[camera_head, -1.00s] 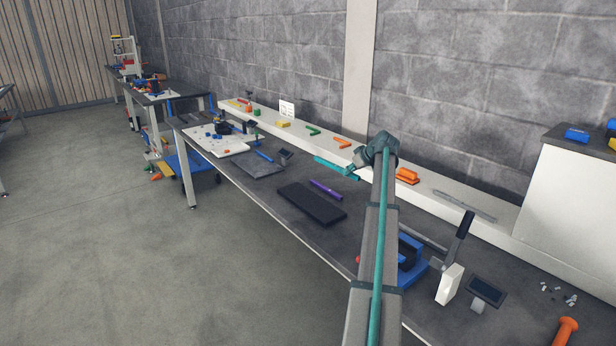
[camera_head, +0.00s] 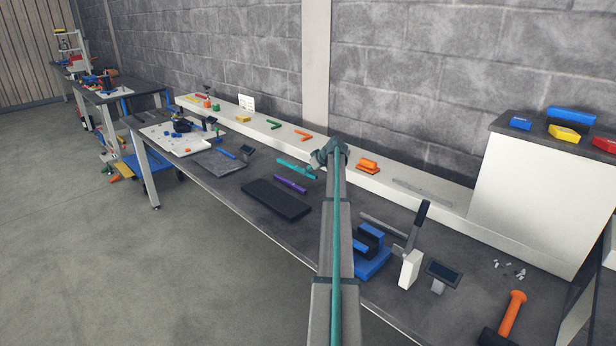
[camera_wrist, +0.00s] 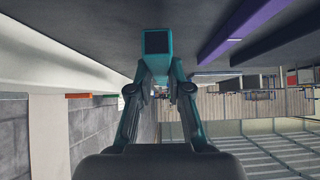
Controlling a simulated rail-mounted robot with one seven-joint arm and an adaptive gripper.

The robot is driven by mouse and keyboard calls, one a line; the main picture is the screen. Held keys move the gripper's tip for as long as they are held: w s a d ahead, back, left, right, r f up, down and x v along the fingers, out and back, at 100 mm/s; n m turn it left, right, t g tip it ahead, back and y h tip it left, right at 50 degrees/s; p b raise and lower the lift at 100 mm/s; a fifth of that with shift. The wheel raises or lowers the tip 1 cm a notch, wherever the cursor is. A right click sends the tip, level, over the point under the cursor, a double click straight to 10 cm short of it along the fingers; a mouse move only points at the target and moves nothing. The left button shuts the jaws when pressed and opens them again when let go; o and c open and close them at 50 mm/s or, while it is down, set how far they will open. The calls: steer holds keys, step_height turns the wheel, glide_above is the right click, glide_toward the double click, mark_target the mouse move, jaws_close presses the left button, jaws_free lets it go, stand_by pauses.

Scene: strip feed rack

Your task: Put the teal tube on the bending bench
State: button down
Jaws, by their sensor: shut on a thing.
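The teal tube (camera_head: 296,169) shows in the head view just left of my gripper (camera_head: 322,158), beside a purple tube (camera_head: 290,183). In the wrist view my gripper (camera_wrist: 157,88) is shut on the teal tube (camera_wrist: 157,45), whose square end faces the camera. Its height over the bench is hard to tell. The long dark bench (camera_head: 225,190) runs along the wall. A blue bending tool (camera_head: 370,262) with a black-handled lever stands on it, right of my arm. My arm hides part of the bench.
A black pad (camera_head: 276,200) lies in front of the purple tube. A white ledge (camera_head: 440,193) behind the bench holds an orange block (camera_head: 368,164) and several coloured pieces. A dark screen on a stand (camera_head: 443,274) and an orange-handled tool (camera_head: 512,312) are at right.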

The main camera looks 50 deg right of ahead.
mark_target(308, 182)
step_height(308, 182, down, 3)
steer(key=shift+r+p, duration=0.1)
steer(key=shift+p, duration=0.55)
steer(key=shift+f+b, duration=0.5)
steer(key=c, duration=1.1)
jaws_free()
